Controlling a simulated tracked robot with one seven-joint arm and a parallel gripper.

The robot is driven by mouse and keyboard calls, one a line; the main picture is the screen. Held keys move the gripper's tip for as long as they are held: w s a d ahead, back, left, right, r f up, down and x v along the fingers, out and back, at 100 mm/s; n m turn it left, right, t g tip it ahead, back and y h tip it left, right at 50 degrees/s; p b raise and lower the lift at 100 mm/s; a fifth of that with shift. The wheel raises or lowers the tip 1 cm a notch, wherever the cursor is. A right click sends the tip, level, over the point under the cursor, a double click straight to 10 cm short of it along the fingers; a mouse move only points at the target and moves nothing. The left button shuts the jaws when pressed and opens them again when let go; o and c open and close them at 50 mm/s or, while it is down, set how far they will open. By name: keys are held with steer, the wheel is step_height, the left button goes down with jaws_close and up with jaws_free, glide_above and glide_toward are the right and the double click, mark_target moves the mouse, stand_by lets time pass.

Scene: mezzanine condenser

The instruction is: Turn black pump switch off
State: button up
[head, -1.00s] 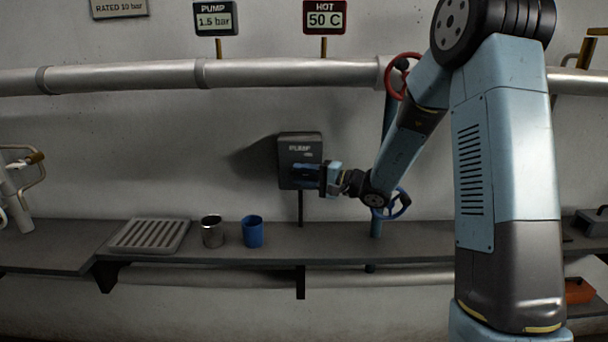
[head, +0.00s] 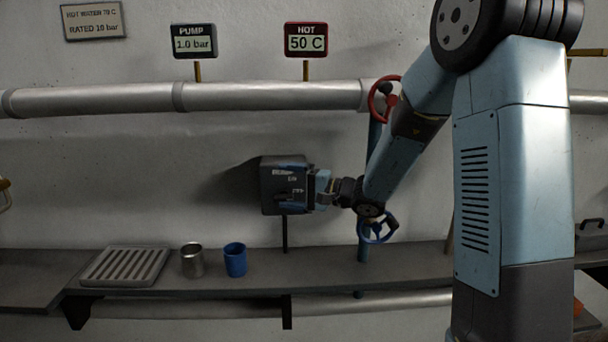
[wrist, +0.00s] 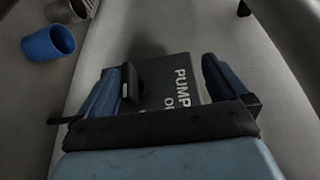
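The black pump switch box (head: 270,175) is on a post in front of the wall, its white PUMP lettering partly visible. In the wrist view the box (wrist: 185,95) lies between the two blue fingers. My gripper (head: 293,184) is at the box front, coming from the right; in the wrist view my gripper (wrist: 165,82) has its fingers spread wide. A dark switch lever with a pale tip (wrist: 126,88) shows right beside the left finger; I cannot tell whether they touch. The switch position is unclear. The pump display (head: 194,40) reads 1.0 bar.
A shelf (head: 215,279) runs below, with a slatted tray (head: 125,266), a metal cup (head: 192,261) and a blue cup (head: 235,260). A red valve wheel (head: 375,101) and a blue valve wheel (head: 377,228) are close to my arm. The hot display (head: 305,40) reads 50 C.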

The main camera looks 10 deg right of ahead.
steer(key=shift+y, duration=0.3)
steer(key=r, duration=0.1)
steer(key=s+r, duration=0.1)
steer(key=r, duration=0.1)
steer(key=s+r, duration=0.1)
steer(key=shift+d+r, duration=0.1)
steer(key=shift+r, duration=0.2)
steer(key=shift+n, duration=0.3)
steer(key=s, duration=0.1)
steer(key=s+d+r, duration=0.1)
steer(key=s, duration=0.1)
steer(key=s+r, duration=0.1)
steer(key=s, duration=0.1)
steer(key=shift+s+d+r, duration=0.1)
steer(key=shift+s+d, duration=0.05)
steer(key=shift+s, duration=0.05)
steer(key=c, duration=0.7)
steer(key=s, duration=0.1)
steer(key=s+d+r, duration=0.1)
steer(key=s, duration=0.2)
steer(key=shift+s+d+r, duration=0.2)
steer(key=shift+d+r, duration=0.05)
steer(key=shift+r, duration=0.15)
